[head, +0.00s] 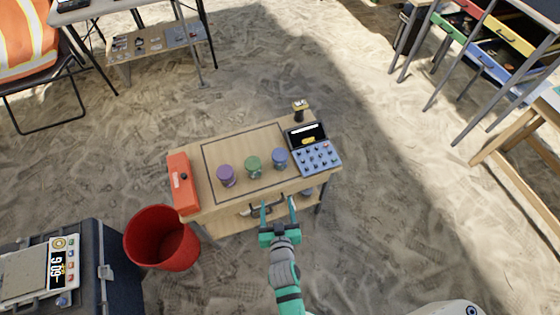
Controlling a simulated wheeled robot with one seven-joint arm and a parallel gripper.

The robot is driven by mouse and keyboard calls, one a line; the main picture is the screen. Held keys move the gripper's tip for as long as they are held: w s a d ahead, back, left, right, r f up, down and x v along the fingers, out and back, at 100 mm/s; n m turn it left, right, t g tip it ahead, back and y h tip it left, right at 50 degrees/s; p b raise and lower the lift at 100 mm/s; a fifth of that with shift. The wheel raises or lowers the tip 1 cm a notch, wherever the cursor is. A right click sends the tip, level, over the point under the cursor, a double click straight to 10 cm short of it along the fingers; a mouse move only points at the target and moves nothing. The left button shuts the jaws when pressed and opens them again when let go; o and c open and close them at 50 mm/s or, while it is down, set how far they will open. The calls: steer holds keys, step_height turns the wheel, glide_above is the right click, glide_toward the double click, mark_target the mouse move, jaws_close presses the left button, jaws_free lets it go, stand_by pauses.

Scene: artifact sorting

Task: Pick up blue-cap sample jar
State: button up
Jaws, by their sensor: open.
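The blue-cap sample jar (280,158) stands upright on the small wooden table (188,155), inside a dark marked outline. It is the rightmost of three jars. The green-cap jar (253,166) stands to its left, and the purple-cap jar (226,175) stands farther left. My gripper (278,205) is open and empty at the table's front edge, nearer to me than the blue-cap jar and apart from it. Its two teal fingers point toward the table.
A blue keypad device (316,158) sits right of the jars, with a small dark-topped item (299,110) behind it. A red box (182,183) lies at the table's left end. A red bucket (160,238) and a dark case (105,270) stand left. Sand is open behind the table.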

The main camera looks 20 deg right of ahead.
steer(key=m+h, duration=0.1)
steer(key=m, duration=0.1)
glide_toward(280, 165)
steer(key=shift+w+d+f+g, duration=0.15)
steer(key=shift+w+f+g, duration=0.25)
steer(key=shift+w, duration=0.45)
steer(key=shift+h, duration=0.3)
steer(key=x, duration=0.5)
steer(key=shift+w+d, duration=0.15)
steer(key=shift+w, duration=0.2)
steer(key=x, duration=0.4)
steer(key=shift+w+r, duration=0.2)
steer(key=shift+r, duration=0.05)
steer(key=shift+w+d+f, duration=0.1)
steer(key=shift+w+f, duration=0.2)
steer(key=shift+w, duration=0.2)
steer(key=c, duration=1.2)
steer(key=shift+o, duration=0.2)
steer(key=shift+r, duration=0.1)
